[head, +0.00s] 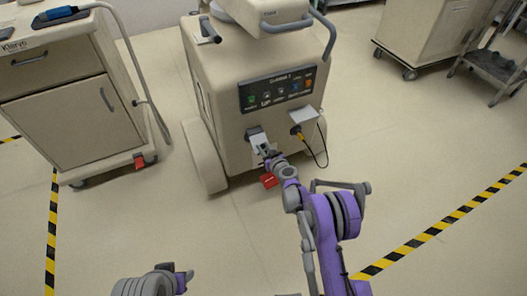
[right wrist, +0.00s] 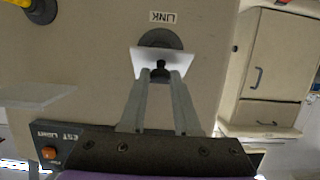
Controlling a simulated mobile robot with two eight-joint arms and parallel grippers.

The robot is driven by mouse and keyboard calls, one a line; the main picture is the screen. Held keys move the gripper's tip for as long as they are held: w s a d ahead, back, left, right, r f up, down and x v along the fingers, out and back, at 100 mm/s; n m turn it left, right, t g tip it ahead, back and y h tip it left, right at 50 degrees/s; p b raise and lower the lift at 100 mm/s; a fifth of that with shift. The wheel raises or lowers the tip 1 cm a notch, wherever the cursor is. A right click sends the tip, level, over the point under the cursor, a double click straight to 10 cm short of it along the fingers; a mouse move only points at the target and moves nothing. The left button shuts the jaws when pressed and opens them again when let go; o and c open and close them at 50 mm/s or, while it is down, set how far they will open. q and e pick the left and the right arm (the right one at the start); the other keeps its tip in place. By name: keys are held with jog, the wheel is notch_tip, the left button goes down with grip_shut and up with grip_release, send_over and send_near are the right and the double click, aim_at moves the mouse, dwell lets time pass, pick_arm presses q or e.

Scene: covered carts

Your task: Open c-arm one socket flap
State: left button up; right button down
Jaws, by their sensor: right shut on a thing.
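The c-arm one cart (head: 222,84) is a beige unit with a dark label panel (head: 277,89) on its front. Its left socket flap (head: 255,136) is a small pale plate low on the front. In the right wrist view the white flap (right wrist: 145,62) stands in front of part of a dark round socket (right wrist: 160,38) labelled LINK, upside down. My right gripper (right wrist: 160,75) is shut on the flap's small black knob. The flap looks partly raised, but its exact angle is hard to tell.
A drawer cart (head: 62,120) stands left. The floor between is clear.

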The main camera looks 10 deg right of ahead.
jog(key=shift+r+b, duration=0.1)
jog(key=shift+b, duration=0.2)
jog(key=shift+r+g+h+b, duration=0.3)
jog(key=shift+r+g, duration=0.15)
jog(key=shift+g, duration=0.25)
jog(key=shift+r+g+h, duration=0.3)
jog(key=shift+r+g, duration=0.5)
jog(key=shift+g, duration=0.3)
jog(key=c, duration=0.7)
grip_release()
jog(key=p+v, duration=0.3)
jog(key=v, duration=0.7)
jog(key=shift+s+r, duration=0.25)
